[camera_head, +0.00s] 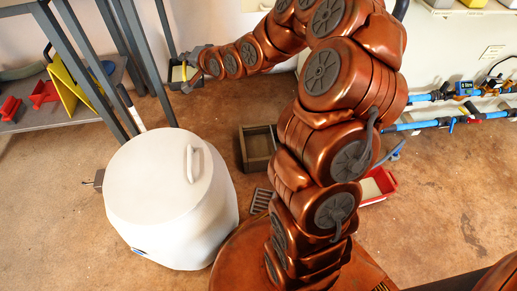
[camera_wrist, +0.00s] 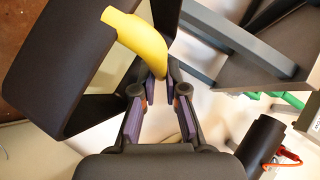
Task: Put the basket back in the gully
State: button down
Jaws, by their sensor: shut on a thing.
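In the wrist view the fingertips of my gripper (camera_wrist: 159,84) are closed at the yellow grip (camera_wrist: 143,36). A wide dark band (camera_wrist: 60,50) beside it looks like part of the basket; its full shape is cut off.
The white lidded drum (camera_head: 165,190) stands left of the gully. A metal shelf (camera_head: 70,112) with red and yellow items is at the left. A red bin (camera_head: 378,186) sits right of my arm. Blue pipes (camera_head: 425,124) run along the right wall. Brown floor is open at right.

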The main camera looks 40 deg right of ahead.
jog(key=s+d+f+m+h+p, duration=0.1)
jog(key=d+f, duration=0.5)
jog(key=f, duration=0.4)
jog(key=s+d+f+m+h+p, duration=0.1)
jog(key=s+d+f, duration=0.1)
jog(key=d+f, duration=0.65)
jog(key=s+f+m+h+p, duration=0.1)
jog(key=s+f+h+p, duration=0.1)
jog(key=s+f, duration=0.7)
jog(key=s+f+m+h+p, duration=0.1)
jog(key=s+f+m, duration=0.1)
jog(key=s+f, duration=0.75)
jog(key=w+d+f+b, duration=0.3)
jog(key=w+d, duration=0.2)
jog(key=w, duration=0.2)
jog(key=w+d+f+b, duration=0.3)
jog(key=w+d+f, duration=0.1)
jog(key=w, duration=0.4)
jog(key=shift+w+d, duration=0.3)
jog(key=shift+d, duration=0.05)
jog(key=shift+f, duration=0.7)
jog(key=c, duration=1.2)
grip_release()
